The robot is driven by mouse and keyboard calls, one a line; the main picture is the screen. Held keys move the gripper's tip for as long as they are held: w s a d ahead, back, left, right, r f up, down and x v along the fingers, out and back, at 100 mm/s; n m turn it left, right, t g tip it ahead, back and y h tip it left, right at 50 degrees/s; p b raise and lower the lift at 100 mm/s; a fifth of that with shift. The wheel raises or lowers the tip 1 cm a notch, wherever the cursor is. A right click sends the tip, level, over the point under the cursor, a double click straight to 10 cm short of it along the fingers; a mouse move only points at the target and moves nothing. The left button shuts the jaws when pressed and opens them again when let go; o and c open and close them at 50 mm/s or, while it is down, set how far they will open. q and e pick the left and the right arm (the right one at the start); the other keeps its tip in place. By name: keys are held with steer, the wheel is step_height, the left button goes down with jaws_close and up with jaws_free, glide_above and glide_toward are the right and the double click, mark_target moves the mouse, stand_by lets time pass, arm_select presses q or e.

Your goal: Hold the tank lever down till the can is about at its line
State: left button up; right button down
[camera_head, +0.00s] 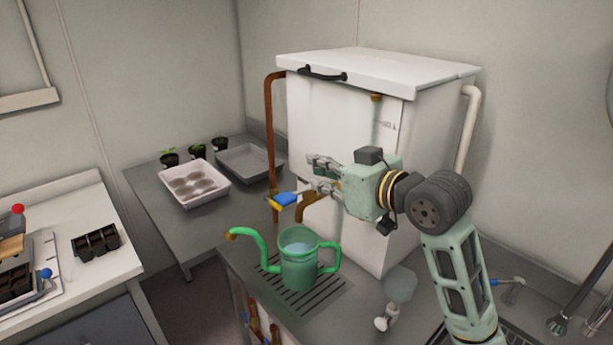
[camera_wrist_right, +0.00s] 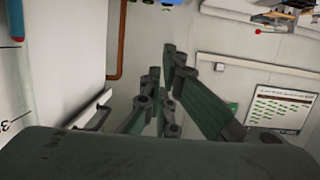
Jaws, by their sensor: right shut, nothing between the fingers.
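The white tank (camera_head: 345,130) stands on the bench with a brown tap (camera_head: 310,208) on its front. The tank lever (camera_head: 283,200), with its blue and yellow handle, sticks out to the left above the can. The green can (camera_head: 299,268) stands upright on the drain grate below the tap, with bluish water (camera_head: 298,248) inside. I cannot make out its line. My right gripper (camera_head: 314,174) is shut and empty, just above and behind the lever; whether it touches is unclear. Its fingers also show in the wrist view (camera_wrist_right: 162,85). My left gripper is out of view.
A white tray (camera_head: 193,186) with round pots, a grey tray (camera_head: 248,162) and small seedlings (camera_head: 197,151) are on the back bench. A brown pipe (camera_head: 270,130) runs beside the tank.

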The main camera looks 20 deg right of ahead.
steer(key=shift+s+f, duration=0.1)
steer(key=shift+f, duration=0.05)
stand_by(0.3)
steer(key=p, duration=0.4)
glide_above(291, 199)
step_height(291, 199, down, 2)
steer(key=shift+a, duration=0.1)
step_height(291, 199, down, 3)
steer(key=shift+r+p, duration=0.1)
steer(key=shift+p, duration=0.45)
steer(key=shift+s+f, duration=0.15)
steer(key=shift+f, duration=0.7)
